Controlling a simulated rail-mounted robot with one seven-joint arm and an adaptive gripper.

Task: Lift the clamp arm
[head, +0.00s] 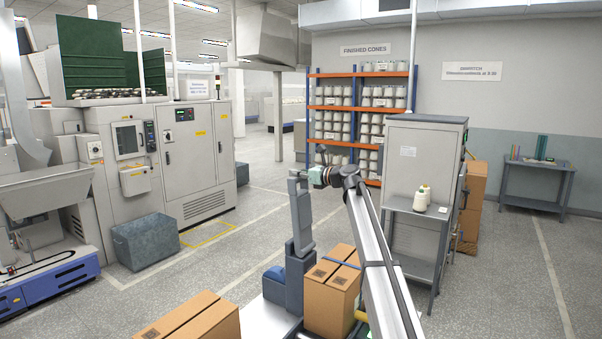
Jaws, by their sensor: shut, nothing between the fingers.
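A grey-blue jointed fixture (296,272) stands on a pale base beside a carton. Its upper bar (301,215) points nearly straight up and looks like the clamp arm. My gripper (294,174) is at the end of my silver arm, level with the top of this bar. It is shut with nothing in it. The fingertips are small here, and I cannot tell whether they touch the bar.
Strapped cartons (331,300) stand right of the fixture, and another carton (190,322) is at the front left. A grey cabinet (425,150) with a side shelf holding cones (421,200) stands to the right. Floor is clear behind the fixture.

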